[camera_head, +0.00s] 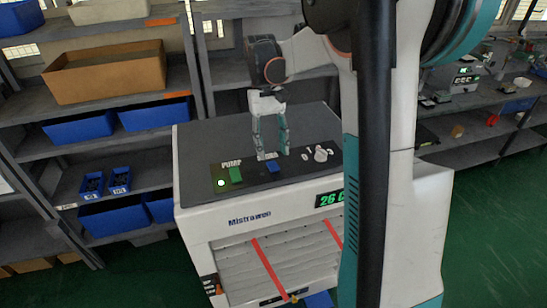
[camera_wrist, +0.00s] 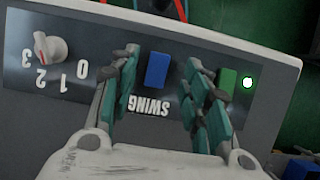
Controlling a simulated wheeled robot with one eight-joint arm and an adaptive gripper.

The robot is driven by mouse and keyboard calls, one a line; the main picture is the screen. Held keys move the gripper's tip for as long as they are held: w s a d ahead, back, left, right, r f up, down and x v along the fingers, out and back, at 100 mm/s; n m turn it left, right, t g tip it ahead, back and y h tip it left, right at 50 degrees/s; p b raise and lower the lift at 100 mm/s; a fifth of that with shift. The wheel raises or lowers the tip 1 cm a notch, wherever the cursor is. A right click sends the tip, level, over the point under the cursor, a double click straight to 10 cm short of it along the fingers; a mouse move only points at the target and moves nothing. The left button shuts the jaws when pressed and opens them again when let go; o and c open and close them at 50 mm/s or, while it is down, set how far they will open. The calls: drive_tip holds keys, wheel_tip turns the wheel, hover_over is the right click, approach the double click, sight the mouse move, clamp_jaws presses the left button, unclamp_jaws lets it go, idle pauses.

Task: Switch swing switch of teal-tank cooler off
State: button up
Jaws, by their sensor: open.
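The cooler (camera_head: 195,160) is a white box with a dark top, and its control panel lies along the front of that top. The blue swing switch (camera_head: 273,167) is on this panel; in the wrist view the blue switch (camera_wrist: 157,70) sits above the upside-down word SWING. I see no lit lamp beside it. My gripper (camera_head: 270,154) is over the panel, close to the blue switch. In the wrist view my open gripper (camera_wrist: 163,62) has one finger on either side of the switch, with gaps on both sides. No teal tank is visible.
The green pump switch (camera_wrist: 227,80) is close beside one finger, with a lit green lamp (camera_wrist: 248,82). A white knob (camera_wrist: 48,48) marked 0 to 3 is at the panel's other end. Shelves with blue bins (camera_head: 78,131) stand behind left. Green floor is clear at right.

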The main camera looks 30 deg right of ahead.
drive_tip(key=v, duration=0.7)
drive_tip(key=shift+r, duration=0.3)
drive_tip(key=shift+w, duration=0.15)
